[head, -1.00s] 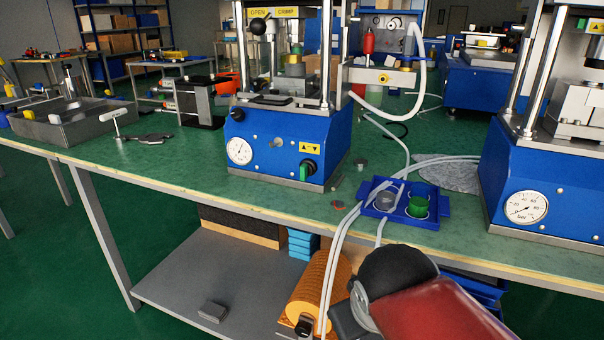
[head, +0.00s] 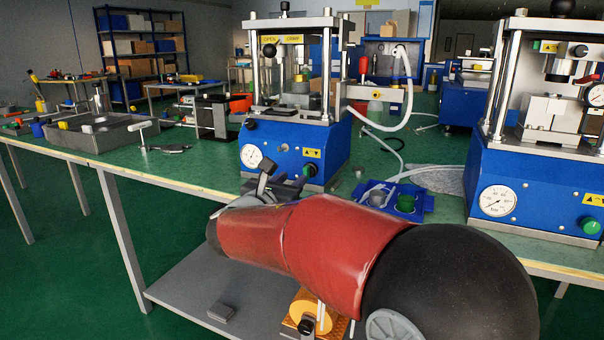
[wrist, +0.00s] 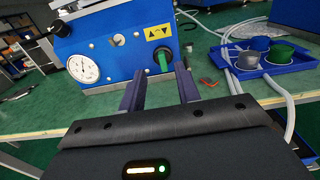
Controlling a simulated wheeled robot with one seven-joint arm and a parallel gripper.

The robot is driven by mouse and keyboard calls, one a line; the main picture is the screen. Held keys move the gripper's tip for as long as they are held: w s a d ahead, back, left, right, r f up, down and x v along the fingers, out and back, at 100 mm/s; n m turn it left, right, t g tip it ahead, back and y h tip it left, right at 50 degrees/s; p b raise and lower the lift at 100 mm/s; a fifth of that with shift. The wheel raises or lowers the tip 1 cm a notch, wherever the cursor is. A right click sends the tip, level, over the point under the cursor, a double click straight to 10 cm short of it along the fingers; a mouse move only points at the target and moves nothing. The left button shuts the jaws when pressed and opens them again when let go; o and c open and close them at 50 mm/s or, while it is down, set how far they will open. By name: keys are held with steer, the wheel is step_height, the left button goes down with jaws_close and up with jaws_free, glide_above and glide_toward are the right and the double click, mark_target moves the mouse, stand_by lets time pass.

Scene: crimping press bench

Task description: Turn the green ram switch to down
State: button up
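The green ram switch (wrist: 162,62) is a dark round knob with a green bar, on the blue front of the left press (wrist: 110,58). A yellow label with up and down arrows (wrist: 158,32) sits just above it. The green bar looks near upright, slightly tilted. In the head view the switch (head: 310,170) shows small and dark, beneath the label. My gripper (wrist: 160,72) is open and empty. Its two fingers point at the press, one on each side of the switch in the wrist view, apparently still short of it. In the head view my gripper (head: 283,180) is before the press front.
A blue tray (wrist: 262,66) with grey and green cups stands right of the switch, with pale hoses beside it. A second blue press (head: 525,185) with its own green knob (head: 592,226) stands at right. A pressure gauge (wrist: 83,68) is left of the switch.

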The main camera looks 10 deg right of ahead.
mark_target(305, 169)
steer(key=x, duration=0.7)
steer(key=shift+p, duration=0.4)
steer(key=c, duration=0.7)
steer(key=shift+s, duration=0.1)
